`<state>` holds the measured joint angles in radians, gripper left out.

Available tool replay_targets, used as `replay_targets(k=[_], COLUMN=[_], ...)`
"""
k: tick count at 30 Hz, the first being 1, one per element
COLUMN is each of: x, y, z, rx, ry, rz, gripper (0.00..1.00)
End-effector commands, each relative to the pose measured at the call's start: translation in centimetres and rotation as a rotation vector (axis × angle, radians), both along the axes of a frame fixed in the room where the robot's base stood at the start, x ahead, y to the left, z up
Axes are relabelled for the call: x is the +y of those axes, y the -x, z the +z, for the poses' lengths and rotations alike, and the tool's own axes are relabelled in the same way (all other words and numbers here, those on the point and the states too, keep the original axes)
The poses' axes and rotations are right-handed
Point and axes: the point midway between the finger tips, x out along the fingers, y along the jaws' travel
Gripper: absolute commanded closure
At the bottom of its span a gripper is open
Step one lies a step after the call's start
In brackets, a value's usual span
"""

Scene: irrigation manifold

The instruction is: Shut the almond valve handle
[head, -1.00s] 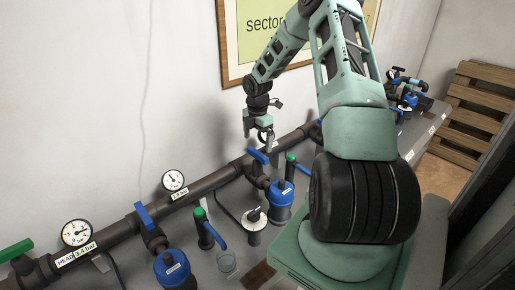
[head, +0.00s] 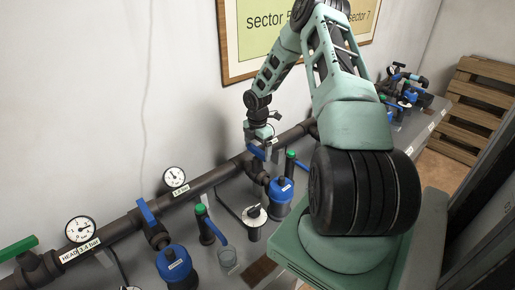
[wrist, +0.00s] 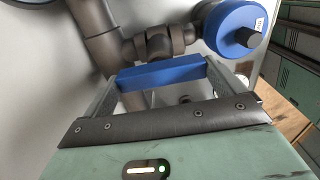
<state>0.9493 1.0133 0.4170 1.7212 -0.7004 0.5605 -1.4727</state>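A blue valve handle (head: 256,152) sits on the dark main pipe, near the middle of the head view. In the wrist view the blue handle (wrist: 160,75) lies crosswise between my fingertips. My gripper (head: 264,143) is at this handle, with its fingers apart. The wrist view shows my gripper (wrist: 163,80) with one finger near each end of the handle; whether they touch it I cannot tell. Another blue handle (head: 147,212) stands tilted on the pipe further left. No label that I can read marks either handle as almond.
A blue-capped filter (head: 280,190) stands just right of the handle; it shows in the wrist view (wrist: 235,25). A green-topped valve (head: 290,160), gauges (head: 174,177) and another filter (head: 174,262) crowd the bench. The wall is close behind the pipe (head: 105,235).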

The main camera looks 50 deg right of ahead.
Motion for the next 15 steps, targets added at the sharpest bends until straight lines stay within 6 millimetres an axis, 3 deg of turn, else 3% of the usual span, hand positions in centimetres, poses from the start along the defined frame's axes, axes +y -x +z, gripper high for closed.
replay_targets(k=[8, 15], x=[0.04, -0.05], y=[-0.06, -0.05], z=[-0.02, -0.06], rx=[0.000, 0.002], ry=[0.001, 0.003], rz=[-0.062, -0.224], gripper=[0.28, 0.28])
